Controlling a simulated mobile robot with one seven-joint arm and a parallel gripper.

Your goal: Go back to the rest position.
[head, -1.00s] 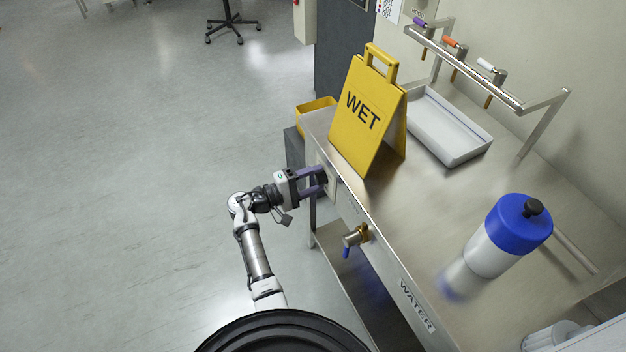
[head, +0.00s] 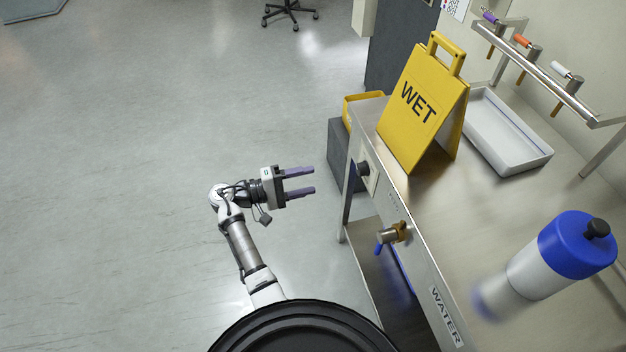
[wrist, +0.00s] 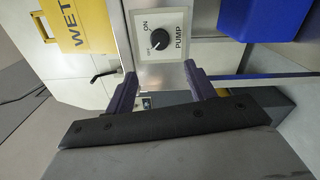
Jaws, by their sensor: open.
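My gripper (head: 300,183) is open and empty, with two purple fingers apart. It is over the floor, to the left of the steel bench (head: 455,215) and clear of its front. In the wrist view my gripper (wrist: 158,85) faces a panel (wrist: 163,35) marked PUMP with a black knob (wrist: 160,39). The word ON shows on the panel beside the knob. In the head view the black knob (head: 362,168) is on the bench front, to the right of the fingertips, with a gap between.
A yellow WET sign (head: 418,105) stands on the bench beside a white tray (head: 505,130). A bottle with a blue cap (head: 575,245) stands at the right. A tap (head: 393,234) juts from the bench front. The floor (head: 120,180) at left is clear.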

